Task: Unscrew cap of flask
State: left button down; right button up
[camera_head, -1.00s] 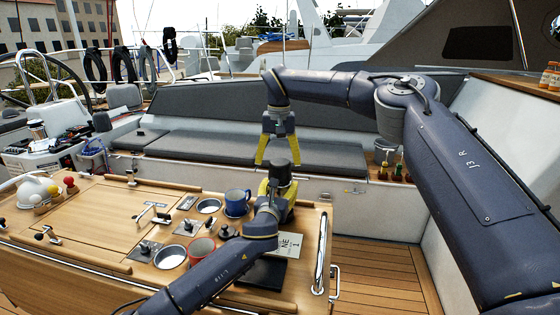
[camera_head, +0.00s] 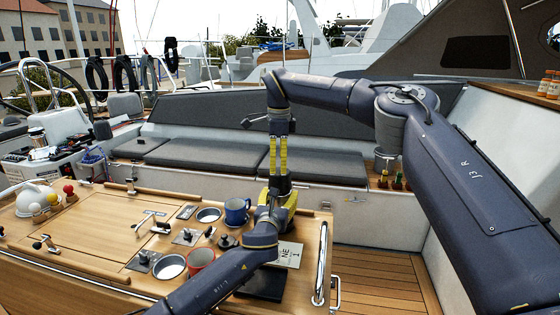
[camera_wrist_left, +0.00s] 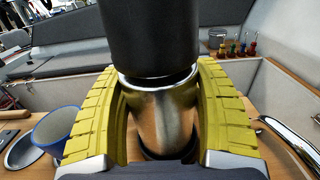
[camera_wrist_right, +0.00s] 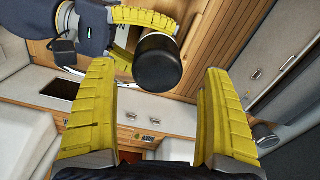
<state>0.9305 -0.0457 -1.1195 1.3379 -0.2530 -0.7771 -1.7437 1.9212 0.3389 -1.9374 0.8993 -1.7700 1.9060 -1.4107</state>
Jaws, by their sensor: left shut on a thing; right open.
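The flask has a steel body (camera_wrist_left: 165,118) and a wide black cap (camera_wrist_left: 152,38), on top of the body. My left gripper (camera_wrist_left: 160,75) is shut around the steel body just below the cap, and the flask looks upright. In the head view the left gripper (camera_head: 280,196) is over the table's right part. My right gripper (camera_head: 278,172) points down from above, with its fingers seen edge-on near the cap. In the right wrist view the right gripper (camera_wrist_right: 157,70) is open and the black cap (camera_wrist_right: 157,62) shows between its fingertips. I cannot tell whether they touch.
The wooden table (camera_head: 95,225) holds a blue mug (camera_head: 236,210), a red mug (camera_head: 201,260), metal bowls and small fittings. A steel rail (camera_head: 320,262) runs along its right edge. A grey bench (camera_head: 215,160) stands behind. Small bottles (camera_head: 397,181) stand to the right.

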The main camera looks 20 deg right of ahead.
aim_at(280, 183)
jog(key=m, duration=0.4)
jog(key=shift+r+m, duration=0.2)
jog(key=shift+m, duration=0.2)
jog(key=m, duration=0.6)
jog(key=shift+d+r, duration=0.15)
jog(key=shift+r, duration=0.05)
jog(key=m, duration=0.4)
jog(key=shift+s+d+m, duration=0.1)
jog(key=shift+m, duration=0.2)
jog(key=m, duration=0.4)
jog(key=shift+s+m, duration=0.1)
jog(key=shift+m, duration=0.3)
jog(key=shift+f, duration=3.95)
jog(key=shift+c, duration=0.3)
